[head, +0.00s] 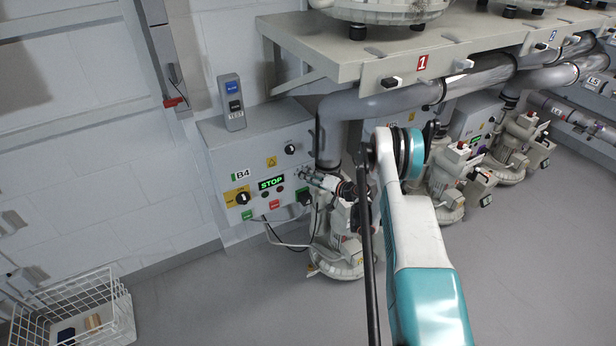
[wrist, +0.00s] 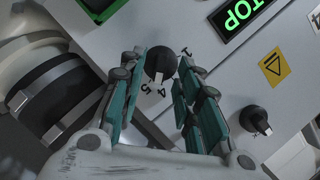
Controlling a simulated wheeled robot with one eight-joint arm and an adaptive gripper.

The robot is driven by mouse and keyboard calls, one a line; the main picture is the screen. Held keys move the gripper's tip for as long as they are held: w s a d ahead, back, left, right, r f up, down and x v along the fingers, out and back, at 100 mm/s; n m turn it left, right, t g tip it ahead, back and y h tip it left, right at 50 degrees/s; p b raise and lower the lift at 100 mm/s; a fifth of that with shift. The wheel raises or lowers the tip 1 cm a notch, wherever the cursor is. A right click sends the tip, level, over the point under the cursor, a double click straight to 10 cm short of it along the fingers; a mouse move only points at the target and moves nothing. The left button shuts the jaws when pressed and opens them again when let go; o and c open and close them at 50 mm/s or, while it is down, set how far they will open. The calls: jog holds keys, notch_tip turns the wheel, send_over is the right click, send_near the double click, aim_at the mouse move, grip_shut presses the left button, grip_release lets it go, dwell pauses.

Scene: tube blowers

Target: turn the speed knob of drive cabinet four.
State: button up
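Drive cabinet B4 (head: 222,160) is a grey box on the wall, with a green-lit STOP display (head: 271,183). In the wrist view, the black speed knob (wrist: 160,64) has a numbered scale; 1, 4 and 5 can be read. My gripper (head: 304,175) is at the right part of the cabinet front and hides this knob in the head view. In the wrist view, my gripper (wrist: 164,72) is open, its teal fingers on either side of the knob. Whether they touch it I cannot tell.
Another black knob (head: 290,149) sits beside a warning label. A yellow-backed rotary switch (head: 242,198) is lower left. A grey pipe (head: 330,130) and a pump (head: 338,252) stand close to the right. A shelf (head: 350,50) overhangs. A wire basket (head: 120,318) is at lower left.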

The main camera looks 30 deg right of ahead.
jog(key=shift+c, duration=0.2)
grip_shut()
jog(key=shift+a+r+n+g+h, duration=0.15)
jog(key=shift+a+n+h, duration=0.1)
jog(key=shift+n+h, duration=0.75)
jog(key=shift+a+r+n+g+h, duration=0.1)
jog(key=shift+a+n+g+h, duration=0.25)
jog(key=shift+n, duration=1.05)
jog(key=shift+a+r+n+h, duration=0.1)
jog(key=shift+a+n+h, duration=0.05)
jog(key=shift+n+h, duration=0.9)
jog(key=shift+n, duration=0.25)
jog(key=shift+o, duration=0.2)
grip_release()
